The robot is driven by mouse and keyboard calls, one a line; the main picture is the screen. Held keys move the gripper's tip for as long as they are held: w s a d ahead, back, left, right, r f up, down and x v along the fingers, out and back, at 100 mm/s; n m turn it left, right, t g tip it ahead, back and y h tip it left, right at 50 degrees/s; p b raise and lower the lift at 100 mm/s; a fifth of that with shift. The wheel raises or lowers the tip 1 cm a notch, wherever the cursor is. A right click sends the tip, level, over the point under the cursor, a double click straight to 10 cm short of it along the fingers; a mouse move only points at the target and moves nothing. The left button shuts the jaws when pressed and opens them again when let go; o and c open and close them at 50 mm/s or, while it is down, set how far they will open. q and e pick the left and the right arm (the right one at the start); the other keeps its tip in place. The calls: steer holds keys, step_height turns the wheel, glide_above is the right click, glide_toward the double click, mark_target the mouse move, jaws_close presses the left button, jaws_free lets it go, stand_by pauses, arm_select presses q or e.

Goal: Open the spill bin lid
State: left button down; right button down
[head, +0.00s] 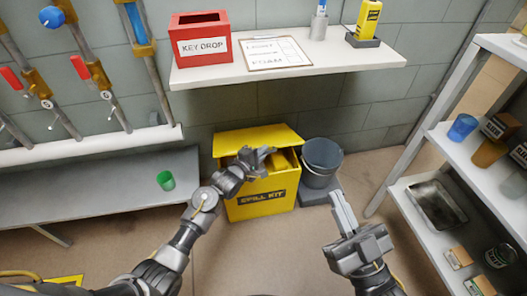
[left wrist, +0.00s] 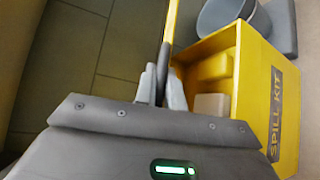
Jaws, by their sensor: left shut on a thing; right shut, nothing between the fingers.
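The yellow spill bin (head: 262,205), labelled SPILL KIT, stands on the floor below the wall shelf. Its yellow lid (head: 250,138) is raised at the back, and part of the inside shows. My left gripper (head: 262,156) is in front of the lid, hiding part of the bin opening. In the left wrist view my left gripper (left wrist: 161,88) is shut on the edge of the lid (left wrist: 169,25). That view also shows the open bin (left wrist: 287,105) with yellow and pale contents. My right gripper (head: 343,210) is shut and empty, right of the bin and apart from it.
A grey bucket (head: 321,160) stands close to the bin's right side. A low grey bench (head: 110,195) with a green cup (head: 166,180) is at left. A shelf rack (head: 415,185) is at right. The wall shelf (head: 225,73) overhangs behind the bin.

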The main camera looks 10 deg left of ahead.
arm_select(q)
steer(key=shift+w+r+p, duration=0.2)
steer(key=shift+r+p, duration=0.25)
steer(key=shift+r, duration=0.2)
arm_select(e)
steer(key=d+f+m+g+h+p, duration=0.1)
steer(key=d+f+g+h+p, duration=0.1)
steer(key=d+f+g+h, duration=0.3)
steer(key=f+m+g+h+p, duration=0.1)
steer(key=f+g+h, duration=0.15)
steer(key=f, duration=0.45)
arm_select(q)
steer(key=w+r+p, duration=0.1)
steer(key=w+r+n+g+p, duration=0.1)
steer(key=shift+a+r, duration=0.35)
steer(key=shift+r, duration=0.05)
arm_select(e)
steer(key=s+d+f+m+g+h, duration=0.1)
steer(key=s+d+f+g+h, duration=0.2)
steer(key=s+d+f+g, duration=0.3)
steer(key=shift+s+d+f+m+g, duration=0.25)
steer(key=shift+d+f+m+g, duration=0.1)
steer(key=shift+d+m, duration=0.1)
arm_select(q)
steer(key=c, duration=1.5)
jaws_free()
steer(key=shift+s+a, duration=0.1)
steer(key=shift+s, duration=0.05)
